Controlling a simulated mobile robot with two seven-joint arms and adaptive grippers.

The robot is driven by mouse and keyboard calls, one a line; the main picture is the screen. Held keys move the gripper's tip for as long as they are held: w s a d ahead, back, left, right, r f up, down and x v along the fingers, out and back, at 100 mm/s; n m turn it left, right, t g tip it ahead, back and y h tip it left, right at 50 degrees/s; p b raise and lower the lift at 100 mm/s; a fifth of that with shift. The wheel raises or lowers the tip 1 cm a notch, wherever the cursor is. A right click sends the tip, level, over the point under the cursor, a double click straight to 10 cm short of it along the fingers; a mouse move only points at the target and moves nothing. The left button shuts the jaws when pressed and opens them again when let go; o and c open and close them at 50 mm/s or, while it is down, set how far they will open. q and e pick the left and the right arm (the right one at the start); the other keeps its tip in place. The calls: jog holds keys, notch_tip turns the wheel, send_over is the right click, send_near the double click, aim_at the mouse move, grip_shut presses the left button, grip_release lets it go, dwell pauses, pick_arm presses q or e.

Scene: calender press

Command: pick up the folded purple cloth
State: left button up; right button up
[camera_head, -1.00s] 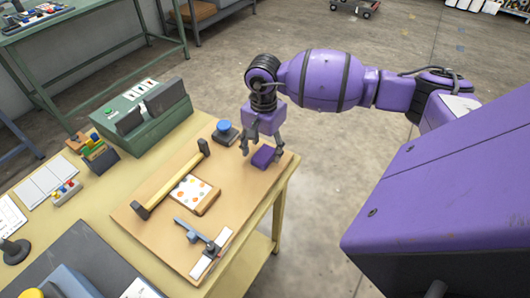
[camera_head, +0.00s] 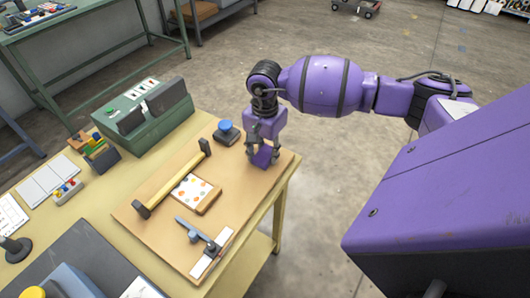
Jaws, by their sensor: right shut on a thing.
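The folded purple cloth (camera_head: 262,157) is at the far right corner of the brown board on the table. My right gripper (camera_head: 262,151) points down over it and is shut on it, with fingers on either side. The gripper covers part of the cloth. I cannot tell whether the cloth still touches the board. My left gripper is not in view.
A blue-topped round knob (camera_head: 226,132) stands just left of the cloth. A wooden-handled bar (camera_head: 172,181), a dotted pad (camera_head: 196,194) and a grey clamp-like tool (camera_head: 206,246) lie on the board (camera_head: 160,236). A green machine (camera_head: 145,115) stands at the back.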

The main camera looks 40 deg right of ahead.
jog(key=shift+w+r, duration=0.1)
jog(key=shift+r, duration=0.5)
jog(key=s+a+r, duration=0.3)
jog(key=s+r, duration=0.8)
jog(key=s, duration=0.2)
jog(key=shift+s+a+r+b, duration=0.35)
jog(key=shift+r+b, duration=0.05)
